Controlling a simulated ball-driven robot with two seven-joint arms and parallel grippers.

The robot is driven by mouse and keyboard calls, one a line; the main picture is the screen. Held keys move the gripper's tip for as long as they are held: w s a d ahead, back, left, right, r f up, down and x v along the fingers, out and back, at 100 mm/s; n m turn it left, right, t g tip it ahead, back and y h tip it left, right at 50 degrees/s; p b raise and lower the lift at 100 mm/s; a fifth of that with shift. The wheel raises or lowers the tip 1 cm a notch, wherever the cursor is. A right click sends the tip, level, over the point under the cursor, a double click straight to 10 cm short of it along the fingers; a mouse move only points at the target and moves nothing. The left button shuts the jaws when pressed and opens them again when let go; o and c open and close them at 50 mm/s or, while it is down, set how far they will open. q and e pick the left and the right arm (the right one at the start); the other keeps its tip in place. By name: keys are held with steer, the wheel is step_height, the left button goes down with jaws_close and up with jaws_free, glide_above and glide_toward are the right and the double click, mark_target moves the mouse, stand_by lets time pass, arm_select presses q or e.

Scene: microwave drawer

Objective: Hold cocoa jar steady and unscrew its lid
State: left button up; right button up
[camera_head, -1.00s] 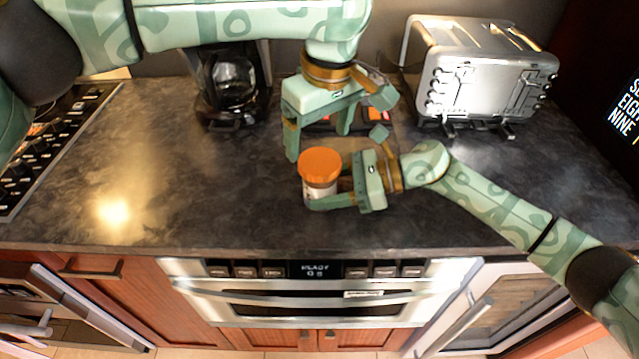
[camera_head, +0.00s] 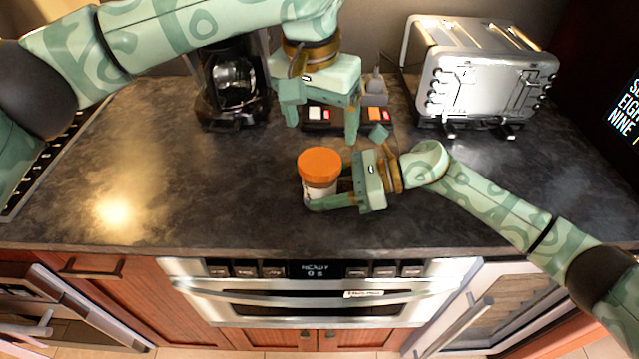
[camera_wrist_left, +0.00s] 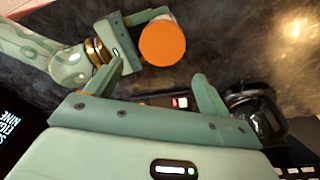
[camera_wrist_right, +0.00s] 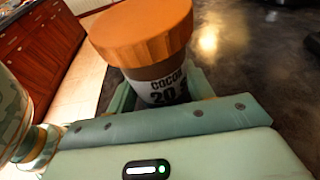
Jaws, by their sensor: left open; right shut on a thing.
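The cocoa jar (camera_head: 321,187) stands upright near the middle of the dark counter, with its orange lid (camera_head: 320,163) on top. In the right wrist view its white label (camera_wrist_right: 165,88) reads COCOA. My right gripper (camera_head: 328,192) is shut on the jar body below the lid, coming from the right. My left gripper (camera_head: 322,132) is open and empty above and behind the jar, apart from the lid. In the left wrist view the orange lid (camera_wrist_left: 162,43) lies beyond the open fingers.
A silver toaster (camera_head: 485,78) stands at the back right and a coffee maker (camera_head: 233,85) at the back left. A small tray of items (camera_head: 318,116) lies behind the jar, partly hidden by my left gripper. The front of the counter (camera_head: 230,215) is clear.

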mark_target(319, 160)
arm_select(q)
steer(key=shift+f+m, duration=0.3)
steer(key=shift+f, duration=3.55)
steer(key=c, duration=0.9)
steer(key=n, duration=0.2)
steer(key=shift+r+n, duration=0.1)
steer(key=shift+n, duration=0.2)
steer(key=shift+c, duration=0.2)
steer(key=n+y, duration=0.1)
steer(key=n, duration=0.3)
steer(key=shift+n, duration=0.3)
steer(key=n+y, duration=0.1)
steer(key=n, duration=0.5)
steer(key=shift+n, duration=0.3)
